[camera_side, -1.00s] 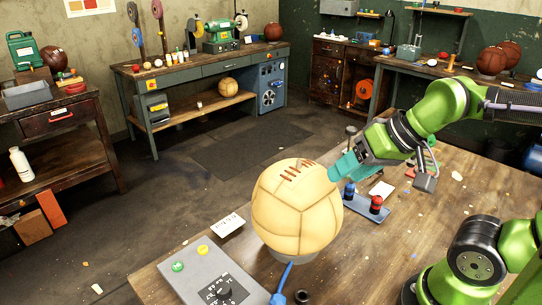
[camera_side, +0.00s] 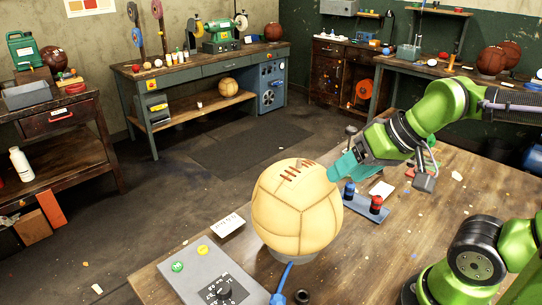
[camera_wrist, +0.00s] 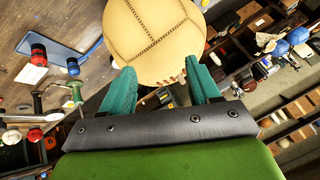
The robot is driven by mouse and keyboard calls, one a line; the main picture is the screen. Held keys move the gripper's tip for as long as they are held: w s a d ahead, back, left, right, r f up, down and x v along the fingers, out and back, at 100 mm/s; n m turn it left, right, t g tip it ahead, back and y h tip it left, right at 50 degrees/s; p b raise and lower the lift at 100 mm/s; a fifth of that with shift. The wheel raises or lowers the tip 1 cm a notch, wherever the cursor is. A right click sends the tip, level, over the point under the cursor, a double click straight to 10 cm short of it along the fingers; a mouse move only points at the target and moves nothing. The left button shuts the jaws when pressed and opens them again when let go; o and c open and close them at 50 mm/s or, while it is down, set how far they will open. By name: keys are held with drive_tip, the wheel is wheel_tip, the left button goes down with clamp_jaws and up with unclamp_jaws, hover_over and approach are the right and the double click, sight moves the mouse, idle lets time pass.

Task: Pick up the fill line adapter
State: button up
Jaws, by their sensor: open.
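I cannot tell for sure which part is the fill line adapter. A blue fitting (camera_side: 349,190) and a red fitting (camera_side: 376,204) stand upright on a small blue-grey tray (camera_side: 362,210) right of the ball. In the wrist view the red fitting (camera_wrist: 39,53) and blue fitting (camera_wrist: 73,66) show at the left, outside my jaws. My gripper (camera_side: 342,172), with teal fingers, is open and empty, above and behind the tray beside the ball. In the wrist view, my gripper (camera_wrist: 160,70) faces the ball, its fingers apart.
A tan laced leather ball (camera_side: 297,210) sits on a round stand with a blue hose (camera_side: 284,279), close left of my gripper. A grey control box (camera_side: 213,279) and a card (camera_side: 228,225) lie left. A dark ring (camera_side: 302,297) lies at the front.

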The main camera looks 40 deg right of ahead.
drive_tip(key=w+d+m, duration=0.1)
drive_tip(key=w+d+f+g, duration=0.1)
drive_tip(key=w+d+f+m, duration=0.1)
drive_tip(key=d, duration=0.1)
drive_tip(key=shift+w+d+m+g+h, duration=0.1)
drive_tip(key=shift+w+m+g+h, duration=0.2)
drive_tip(key=shift+w+g, duration=0.1)
drive_tip(key=w+d+f+m+g, duration=0.2)
drive_tip(key=w+d+m, duration=0.2)
drive_tip(key=d+m, duration=0.4)
drive_tip(key=m+g+h, duration=0.1)
drive_tip(key=m+g, duration=0.2)
drive_tip(key=m, duration=1.4)
hover_over(352, 183)
wheel_tip(352, 183, down, 2)
drive_tip(key=f, duration=1.1)
drive_tip(key=shift+s+a, duration=0.1)
drive_tip(key=shift+s, duration=0.2)
drive_tip(key=shift+w+f, duration=0.15)
drive_tip(key=shift+f, duration=1.3)
drive_tip(key=shift+w+f, duration=0.15)
drive_tip(key=shift+f, duration=1.25)
drive_tip(key=c, duration=1.1)
